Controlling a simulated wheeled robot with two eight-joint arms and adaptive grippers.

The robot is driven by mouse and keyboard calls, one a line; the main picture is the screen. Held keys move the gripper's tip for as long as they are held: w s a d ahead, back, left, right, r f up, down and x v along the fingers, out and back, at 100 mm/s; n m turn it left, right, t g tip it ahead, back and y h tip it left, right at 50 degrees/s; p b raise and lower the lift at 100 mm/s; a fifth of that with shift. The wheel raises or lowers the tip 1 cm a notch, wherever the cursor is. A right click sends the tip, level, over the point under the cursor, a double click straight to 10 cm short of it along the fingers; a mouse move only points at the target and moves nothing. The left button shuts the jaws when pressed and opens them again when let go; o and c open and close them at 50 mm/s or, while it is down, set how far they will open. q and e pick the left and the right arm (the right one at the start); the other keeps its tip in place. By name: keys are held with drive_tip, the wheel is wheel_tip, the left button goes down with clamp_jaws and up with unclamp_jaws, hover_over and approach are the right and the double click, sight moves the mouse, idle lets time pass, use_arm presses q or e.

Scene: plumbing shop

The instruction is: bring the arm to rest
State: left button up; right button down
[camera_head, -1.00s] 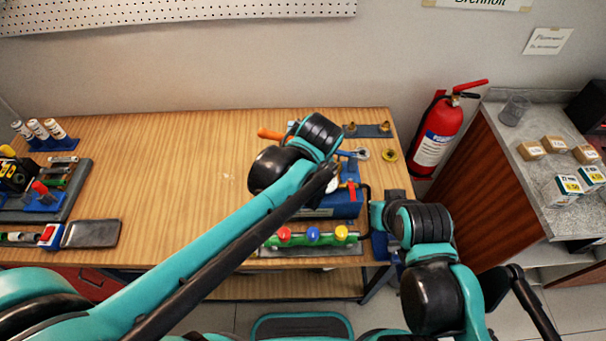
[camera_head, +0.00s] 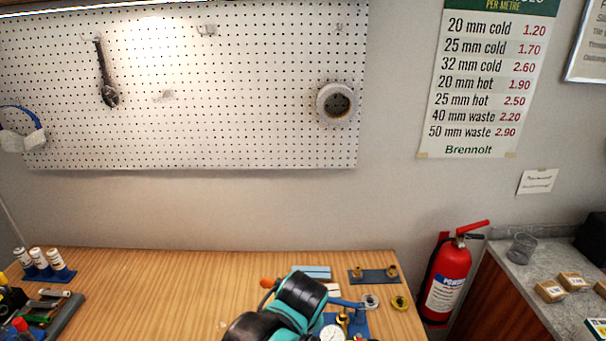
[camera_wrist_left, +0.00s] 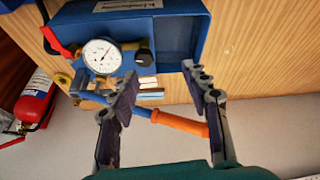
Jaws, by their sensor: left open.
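My left gripper (camera_wrist_left: 160,88) is open and empty in the left wrist view, its two dark fingers apart. An orange-handled tool (camera_wrist_left: 180,123) shows beyond and between the fingers. A blue case (camera_wrist_left: 180,35) with a round pressure gauge (camera_wrist_left: 102,56) and a red lever lies past the fingertips. In the head view my left arm's black and teal joint (camera_head: 300,296) shows at the bottom, over the bench; its gripper is hidden there. My right arm and gripper are in neither current view.
The wooden bench (camera_head: 160,290) has clear room at its middle left. White bottles (camera_head: 38,262) stand in a blue rack at the far left. A fire extinguisher (camera_head: 447,282) stands between the bench and a grey counter (camera_head: 500,262). A pegboard (camera_head: 230,110) hangs behind.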

use_arm(q)
drive_tip(key=s+a+f+m+t+b, duration=0.1)
drive_tip(key=s+a+f, duration=0.3)
drive_tip(key=a, duration=0.4)
drive_tip(key=s+a+f+m+t+b, duration=0.1)
drive_tip(key=s+a+f+b, duration=0.3)
drive_tip(key=a, duration=0.4)
drive_tip(key=shift+s+a+f+t+h, duration=0.2)
drive_tip(key=shift+s+a+t+h, duration=0.1)
drive_tip(key=shift+s+a+h, duration=0.1)
drive_tip(key=shift+w+d+r, duration=0.1)
drive_tip(key=shift+d, duration=0.05)
idle(0.4)
